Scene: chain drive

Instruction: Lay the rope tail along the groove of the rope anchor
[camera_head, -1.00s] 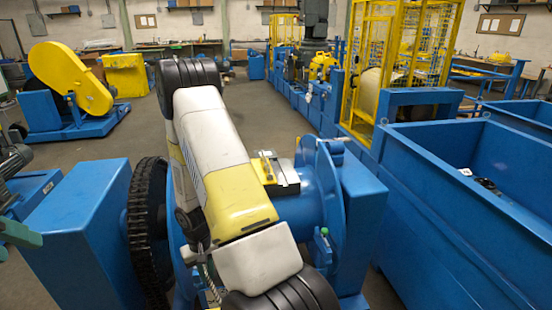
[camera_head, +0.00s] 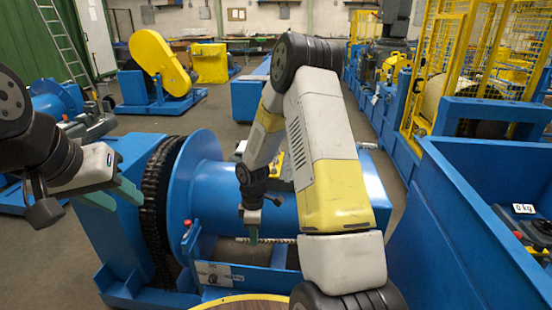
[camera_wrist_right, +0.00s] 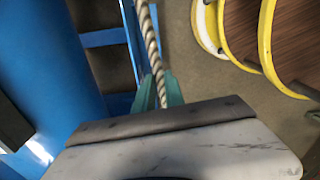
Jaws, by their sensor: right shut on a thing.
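The rope (camera_head: 272,240) runs about level in front of the blue drum (camera_head: 215,195). My right gripper (camera_head: 252,236) is at the drum's front, pointing down, its green fingers shut on the rope. In the right wrist view the twisted pale rope (camera_wrist_right: 150,40) passes between the fingers (camera_wrist_right: 158,90) and runs away toward the top.
A large chain-wheel (camera_head: 160,210) stands at the drum's left. A brown reel with a yellow rim (camera_head: 240,298) is at the bottom edge, and its yellow rings (camera_wrist_right: 265,40) show in the right wrist view. A deep blue bin (camera_head: 455,220) stands at the right.

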